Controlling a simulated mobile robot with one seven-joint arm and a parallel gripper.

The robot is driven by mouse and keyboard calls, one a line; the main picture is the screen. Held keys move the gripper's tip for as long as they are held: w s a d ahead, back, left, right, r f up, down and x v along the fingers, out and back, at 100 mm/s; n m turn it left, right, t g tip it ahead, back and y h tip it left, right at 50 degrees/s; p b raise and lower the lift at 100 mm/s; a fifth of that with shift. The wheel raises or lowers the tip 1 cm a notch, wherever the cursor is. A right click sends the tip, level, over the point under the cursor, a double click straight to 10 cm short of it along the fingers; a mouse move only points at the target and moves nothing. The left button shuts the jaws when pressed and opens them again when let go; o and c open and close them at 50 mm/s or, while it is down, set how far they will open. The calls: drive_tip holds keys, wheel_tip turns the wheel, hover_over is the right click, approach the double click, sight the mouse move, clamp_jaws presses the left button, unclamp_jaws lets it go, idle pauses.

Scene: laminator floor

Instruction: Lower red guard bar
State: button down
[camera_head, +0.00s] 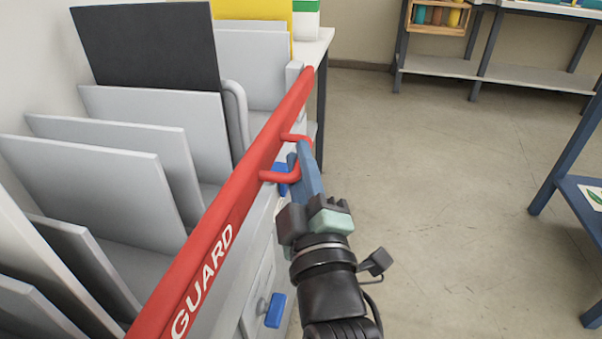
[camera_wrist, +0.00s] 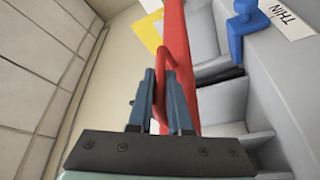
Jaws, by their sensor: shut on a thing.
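The red guard bar (camera_head: 228,217), lettered GUARD in white, runs diagonally across the front of the panel rack in the head view. Its red handle (camera_head: 280,176) sticks out to the right side of the bar. My gripper (camera_head: 303,165) is at the handle, with blue fingers shut on it. In the wrist view the fingers of my gripper (camera_wrist: 160,88) close on either side of the red handle (camera_wrist: 163,62), and the bar (camera_wrist: 178,60) runs behind them. The bar's near end is cut off by the lower picture edge in the head view.
Grey panels (camera_head: 110,185) and a black panel (camera_head: 150,45) stand in the rack behind the bar. Blue latches (camera_head: 275,310) sit on the cabinet front below. A blue-legged table (camera_head: 570,150) stands at the right. The floor (camera_head: 440,190) between is clear.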

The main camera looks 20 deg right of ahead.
drive_tip(key=shift+a+f+t+b, duration=0.1)
drive_tip(key=shift+f+t+b, duration=0.3)
drive_tip(key=shift+f+b, duration=0.75)
drive_tip(key=shift+f, duration=0.15)
drive_tip(key=c, duration=0.8)
unclamp_jaws()
drive_tip(key=shift+c, duration=0.2)
drive_tip(key=p+v, duration=0.1)
drive_tip(key=v, duration=1.2)
drive_tip(key=shift+r, duration=0.25)
